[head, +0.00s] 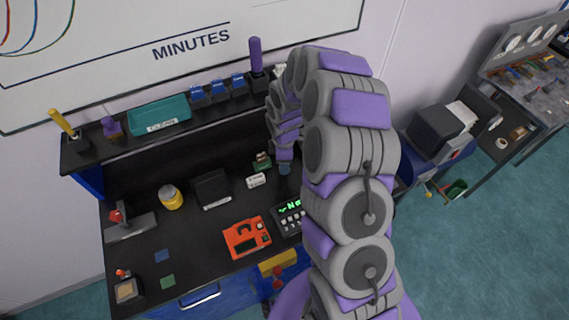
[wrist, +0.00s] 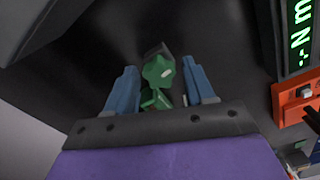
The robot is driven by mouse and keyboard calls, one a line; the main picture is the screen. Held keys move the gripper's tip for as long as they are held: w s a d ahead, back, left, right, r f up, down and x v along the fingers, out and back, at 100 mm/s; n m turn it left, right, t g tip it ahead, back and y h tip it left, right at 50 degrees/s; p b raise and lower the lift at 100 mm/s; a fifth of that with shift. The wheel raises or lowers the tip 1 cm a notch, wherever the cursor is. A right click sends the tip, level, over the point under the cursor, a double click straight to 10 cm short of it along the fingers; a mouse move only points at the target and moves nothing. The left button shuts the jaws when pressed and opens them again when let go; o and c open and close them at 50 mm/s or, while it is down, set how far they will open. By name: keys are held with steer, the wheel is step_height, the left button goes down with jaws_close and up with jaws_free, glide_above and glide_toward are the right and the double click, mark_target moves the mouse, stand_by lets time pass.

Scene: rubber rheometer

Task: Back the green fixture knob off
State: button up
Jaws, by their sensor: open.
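The green fixture (head: 262,160) stands on the black bench near the back, left of my gripper (head: 284,169) in the head view. In the wrist view, its green knob (wrist: 158,72) shows between the two blue fingers of my gripper (wrist: 159,68). The fingers are open, one on each side, with a visible gap to the knob. A dark block shows just behind the knob. The lower part of the fixture is partly hidden by my gripper's mount.
A white labelled cylinder (head: 256,181) lies close to the fixture. A keypad unit with a green display (head: 291,216) and an orange device (head: 247,237) sit nearer the front. A shelf with a teal tray (head: 160,113) runs along the back.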

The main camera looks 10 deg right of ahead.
steer(key=m+b, duration=0.2)
steer(key=m, duration=0.4)
steer(key=shift+w+d+m, duration=0.1)
steer(key=shift+m, duration=0.3)
steer(key=m+b, duration=0.1)
steer(key=m, duration=0.5)
steer(key=shift+m, duration=0.3)
steer(key=c, duration=0.9)
steer(key=n, duration=0.4)
steer(key=shift+n, duration=0.3)
steer(key=n+p, duration=0.1)
steer(key=n, duration=0.3)
steer(key=shift+n, duration=0.3)
